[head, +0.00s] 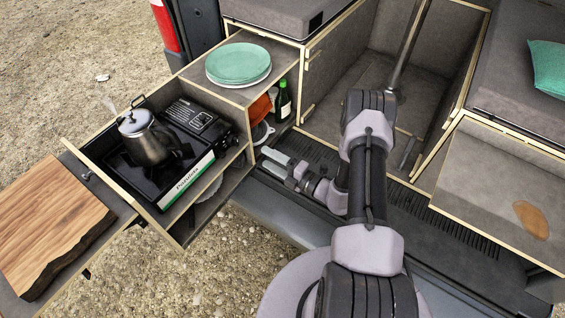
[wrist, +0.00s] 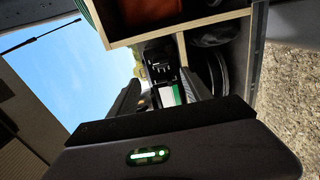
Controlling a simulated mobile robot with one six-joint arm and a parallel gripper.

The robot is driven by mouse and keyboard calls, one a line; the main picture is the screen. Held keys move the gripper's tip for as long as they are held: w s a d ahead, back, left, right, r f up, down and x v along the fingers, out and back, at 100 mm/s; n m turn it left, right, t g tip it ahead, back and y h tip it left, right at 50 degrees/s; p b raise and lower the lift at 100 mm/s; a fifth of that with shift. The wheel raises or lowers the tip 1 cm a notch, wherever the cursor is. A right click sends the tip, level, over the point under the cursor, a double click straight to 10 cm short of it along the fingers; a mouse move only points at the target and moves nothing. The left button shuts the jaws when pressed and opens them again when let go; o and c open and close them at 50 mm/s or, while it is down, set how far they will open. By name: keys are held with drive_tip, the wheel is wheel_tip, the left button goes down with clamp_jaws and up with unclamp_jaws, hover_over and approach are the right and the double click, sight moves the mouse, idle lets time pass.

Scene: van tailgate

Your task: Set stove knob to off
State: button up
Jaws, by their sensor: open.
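The camping stove (head: 190,172) is black with a pale front panel and green lettering. It sits in the pulled-out drawer at left, with a steaming metal kettle (head: 148,138) on it. A dark part at its right front end (head: 226,144) may be the knob; its setting is too small to read. My gripper (head: 266,160) is open and empty, to the right of the stove and apart from it, beside the shelf unit. In the wrist view, part of the stove (wrist: 166,72) shows beyond the gripper's fingers (wrist: 163,94), and no knob is clear.
The wooden drawer's edge (head: 118,190) surrounds the stove. A shelf unit above it carries green-topped plates (head: 238,64) and holds a dark bottle (head: 283,99). A wooden board (head: 50,235) lies at far left. Open gravel (head: 240,262) lies in front of the drawer.

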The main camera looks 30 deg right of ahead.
drive_tip(key=v, duration=0.5)
drive_tip(key=shift+s+d+p, duration=0.1)
drive_tip(key=shift+s+p, duration=0.2)
drive_tip(key=s+a+r+n+g+y+b, duration=0.1)
drive_tip(key=s+a+r+n+g+y, duration=0.15)
drive_tip(key=a+r+n+g, duration=0.7)
drive_tip(key=s+a+r+n+g+y+b, duration=0.15)
drive_tip(key=s+a+r+n+g, duration=0.35)
drive_tip(key=r+n, duration=0.75)
drive_tip(key=s+r+n+t+h+b, duration=0.1)
drive_tip(key=s+r+n+t+h, duration=0.3)
drive_tip(key=n, duration=1.8)
drive_tip(key=s+r+h, duration=0.4)
drive_tip(key=s+h, duration=0.3)
drive_tip(key=s, duration=0.1)
drive_tip(key=shift+d+t, duration=0.3)
drive_tip(key=shift+t, duration=0.05)
